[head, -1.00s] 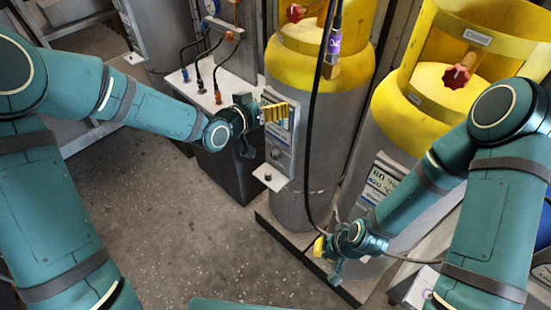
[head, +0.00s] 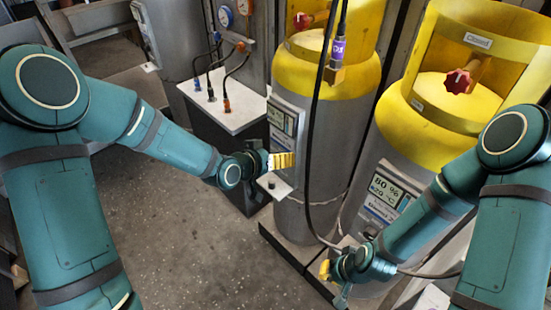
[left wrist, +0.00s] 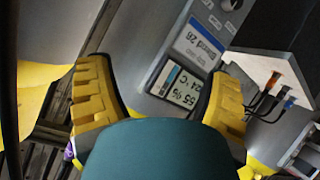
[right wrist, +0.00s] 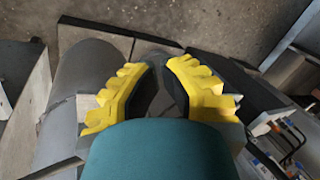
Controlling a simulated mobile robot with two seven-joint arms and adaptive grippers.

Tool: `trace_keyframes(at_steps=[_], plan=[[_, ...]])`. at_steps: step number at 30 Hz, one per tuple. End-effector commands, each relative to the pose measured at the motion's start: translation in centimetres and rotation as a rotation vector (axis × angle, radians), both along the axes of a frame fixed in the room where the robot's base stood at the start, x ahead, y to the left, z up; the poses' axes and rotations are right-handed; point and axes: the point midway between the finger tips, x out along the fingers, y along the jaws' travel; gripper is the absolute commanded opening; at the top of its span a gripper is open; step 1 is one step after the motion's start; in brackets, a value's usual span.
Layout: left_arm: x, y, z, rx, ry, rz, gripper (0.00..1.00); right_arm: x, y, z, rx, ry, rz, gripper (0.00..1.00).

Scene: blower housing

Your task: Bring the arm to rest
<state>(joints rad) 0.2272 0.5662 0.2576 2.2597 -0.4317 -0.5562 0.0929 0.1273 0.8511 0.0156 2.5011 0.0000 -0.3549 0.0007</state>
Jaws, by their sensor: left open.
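My left gripper (head: 284,160) is in front of the left cylinder's panel (head: 284,118), just above a small white shelf (head: 274,186). In the left wrist view its yellow fingers (left wrist: 160,88) are wide apart with nothing between them. Behind them the panel shows a display (left wrist: 182,86) reading 55 % and 24 °C. I cannot tell whether the gripper touches the panel. My right gripper (head: 325,270) hangs low by the base of the right cylinder. In the right wrist view its yellow fingers (right wrist: 160,66) are apart, closer than the left ones, with nothing seen held.
Two grey cylinders with yellow tops, the left one (head: 330,95) and the right one (head: 440,110), stand close together. A black cable (head: 311,120) hangs before the left one. Bare floor (head: 190,240) lies between my arms.

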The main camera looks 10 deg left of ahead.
Motion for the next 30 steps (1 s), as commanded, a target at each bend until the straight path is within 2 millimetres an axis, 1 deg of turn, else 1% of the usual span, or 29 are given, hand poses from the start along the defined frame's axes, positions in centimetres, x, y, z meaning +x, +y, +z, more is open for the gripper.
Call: trace_keyframes(at_steps=[11,14,15,17,19,20,21,23,24,27,30], plan=[[0.0,0.0,0.0,0.000,-0.001,0.000,0.80,0.0,0.0,0.0,0.000,0.000,0.000,0.00],[0.0,0.0,0.0,0.000,-0.001,0.000,0.80,1.0,-0.2,0.0,-0.006,-0.020,-0.027,0.00],[-0.6,0.0,-1.2,0.002,0.035,0.005,0.80,1.2,-0.3,-0.1,-0.006,-0.025,-0.031,0.00],[-1.9,0.0,-3.4,0.006,0.104,0.016,0.80,1.0,-0.2,-0.1,-0.006,-0.021,-0.029,0.00],[-4.1,0.1,-6.8,0.017,0.214,0.032,0.80,1.0,-0.2,-0.2,-0.005,-0.020,-0.027,0.00],[-5.3,0.2,-8.3,0.023,0.266,0.042,0.80,1.0,-0.2,-0.2,-0.005,-0.019,-0.027,0.00],[-6.9,0.3,-10.3,0.033,0.339,0.053,0.80,0.9,-0.2,-0.2,-0.005,-0.020,-0.026,0.00],[-9.6,0.6,-13.0,0.049,0.444,0.071,0.80,0.9,-0.2,-0.3,-0.005,-0.019,-0.026,0.00],[-11.4,0.7,-14.6,0.060,0.512,0.083,0.80,0.9,-0.2,-0.3,-0.005,-0.019,-0.026,0.00],[-15.5,1.3,-17.7,0.088,0.660,0.110,0.80,0.9,-0.2,-0.4,-0.005,-0.018,-0.024,0.00],[-18.6,1.7,-19.5,0.110,0.766,0.131,0.80,0.8,-0.2,-0.5,-0.005,-0.017,-0.024,0.00]])
